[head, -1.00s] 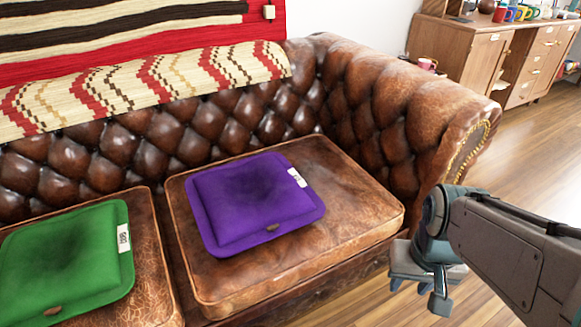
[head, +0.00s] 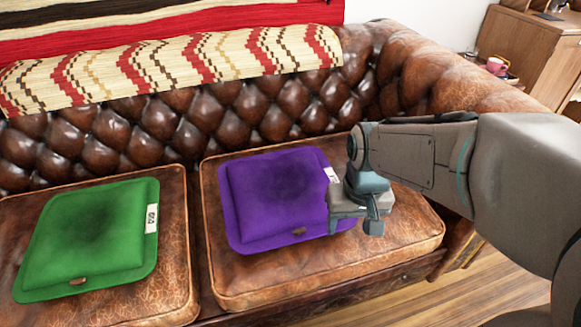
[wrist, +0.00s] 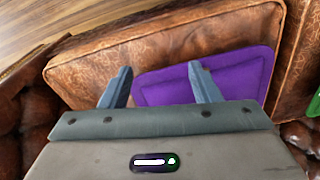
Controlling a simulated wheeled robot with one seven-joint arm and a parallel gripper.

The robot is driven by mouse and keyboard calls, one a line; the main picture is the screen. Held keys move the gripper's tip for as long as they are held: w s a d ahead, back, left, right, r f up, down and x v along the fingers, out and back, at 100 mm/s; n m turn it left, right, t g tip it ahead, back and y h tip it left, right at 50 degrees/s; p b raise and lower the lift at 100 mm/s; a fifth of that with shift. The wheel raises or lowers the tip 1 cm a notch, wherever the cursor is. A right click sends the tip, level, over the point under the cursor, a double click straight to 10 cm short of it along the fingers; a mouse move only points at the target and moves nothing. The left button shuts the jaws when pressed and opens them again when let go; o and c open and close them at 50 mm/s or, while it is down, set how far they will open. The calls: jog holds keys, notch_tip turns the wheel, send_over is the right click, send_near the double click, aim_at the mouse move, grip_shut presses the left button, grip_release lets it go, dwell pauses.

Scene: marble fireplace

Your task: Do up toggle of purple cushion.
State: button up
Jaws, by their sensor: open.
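The purple cushion (head: 270,195) lies flat on the right seat of the brown leather sofa. A small brown toggle (head: 299,231) shows at its front edge, and a white tag (head: 331,174) at its right edge. My gripper (head: 350,224) hangs over the cushion's right side and hides part of it. In the wrist view my gripper (wrist: 158,82) is open and empty, with one finger over the purple cushion (wrist: 235,75) and the other over the leather beside it. I cannot tell from these views whether the toggle is fastened.
A green cushion (head: 90,240) with its own brown toggle lies on the left seat. The tufted sofa back (head: 200,120) rises behind, with a patterned blanket (head: 170,68) over it. The sofa arm (head: 450,75) stands at right. Wooden floor lies in front.

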jog(key=n+p, duration=0.2)
jog(key=p, duration=0.2)
send_over(299, 229)
jog(key=shift+g, duration=0.4)
notch_tip(299, 229, down, 13)
jog(key=b, duration=0.5)
jog(key=shift+f, duration=0.2)
